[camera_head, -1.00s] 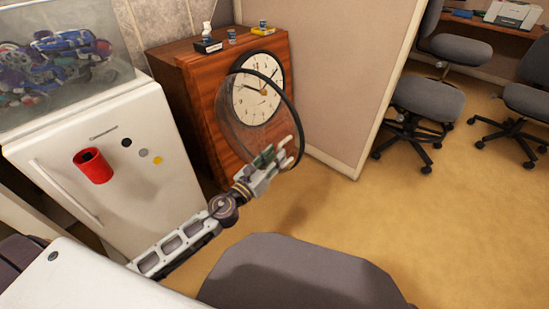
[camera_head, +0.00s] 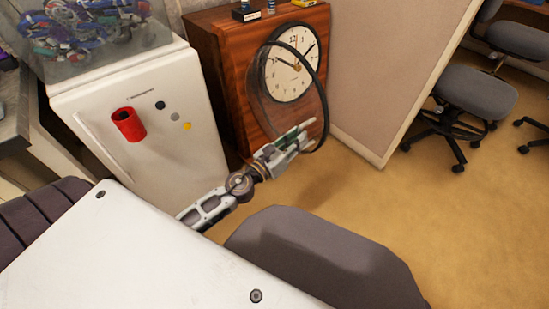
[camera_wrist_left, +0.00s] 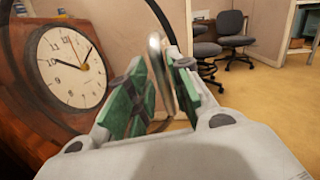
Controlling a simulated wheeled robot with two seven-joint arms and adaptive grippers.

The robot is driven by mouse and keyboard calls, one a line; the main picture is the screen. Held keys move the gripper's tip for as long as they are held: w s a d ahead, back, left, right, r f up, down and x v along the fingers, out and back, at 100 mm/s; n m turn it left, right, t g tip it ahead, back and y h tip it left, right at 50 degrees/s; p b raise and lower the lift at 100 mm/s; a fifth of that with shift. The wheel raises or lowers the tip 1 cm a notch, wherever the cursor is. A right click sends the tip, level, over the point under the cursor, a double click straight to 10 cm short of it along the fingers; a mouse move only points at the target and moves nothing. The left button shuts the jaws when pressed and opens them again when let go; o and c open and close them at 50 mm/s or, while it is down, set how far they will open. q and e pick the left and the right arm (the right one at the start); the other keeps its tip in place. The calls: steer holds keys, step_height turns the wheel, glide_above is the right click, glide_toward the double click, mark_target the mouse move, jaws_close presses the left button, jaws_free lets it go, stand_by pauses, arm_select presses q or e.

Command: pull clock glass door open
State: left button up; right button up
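The brown wooden clock (camera_head: 220,70) stands against the wall, with a round cream dial (camera_head: 290,68); the dial also shows in the left wrist view (camera_wrist_left: 72,72). Its round, dark-rimmed glass door (camera_head: 323,95) stands swung out from the dial, with a gap between them. My left gripper (camera_head: 308,134) is at the lower right part of the rim. In the left wrist view its green-padded fingers (camera_wrist_left: 165,90) have a narrow gap, with a blurred pale piece between them. I cannot tell whether they grip the door. My right gripper is not in view.
A white fridge (camera_head: 165,150) with a red cup (camera_head: 128,124) on its front stands left of the clock. A partition (camera_head: 395,70) stands to the right. A grey chair back (camera_head: 320,260) is in front. Office chairs (camera_head: 475,92) stand farther right, beyond open floor.

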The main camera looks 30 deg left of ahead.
arm_select(q)
steer(key=shift+s, duration=0.4)
steer(key=shift+s+a+f, duration=0.1)
steer(key=shift+s+a, duration=0.1)
steer(key=shift+s, duration=0.3)
steer(key=v, duration=0.7)
steer(key=shift+s+a, duration=0.15)
steer(key=shift+s, duration=0.15)
stand_by(0.4)
steer(key=shift+f, duration=0.1)
stand_by(0.4)
step_height(320, 180, up, 9)
steer(key=p, duration=0.9)
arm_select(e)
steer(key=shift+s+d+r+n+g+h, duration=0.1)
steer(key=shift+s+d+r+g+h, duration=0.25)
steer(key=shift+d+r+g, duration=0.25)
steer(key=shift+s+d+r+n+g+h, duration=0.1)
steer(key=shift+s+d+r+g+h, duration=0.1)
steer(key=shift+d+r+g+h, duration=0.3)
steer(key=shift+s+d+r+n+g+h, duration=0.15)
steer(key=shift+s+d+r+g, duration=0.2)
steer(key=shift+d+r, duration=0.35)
arm_select(q)
steer(key=shift+r+p, duration=0.6)
steer(key=shift+r, duration=0.05)
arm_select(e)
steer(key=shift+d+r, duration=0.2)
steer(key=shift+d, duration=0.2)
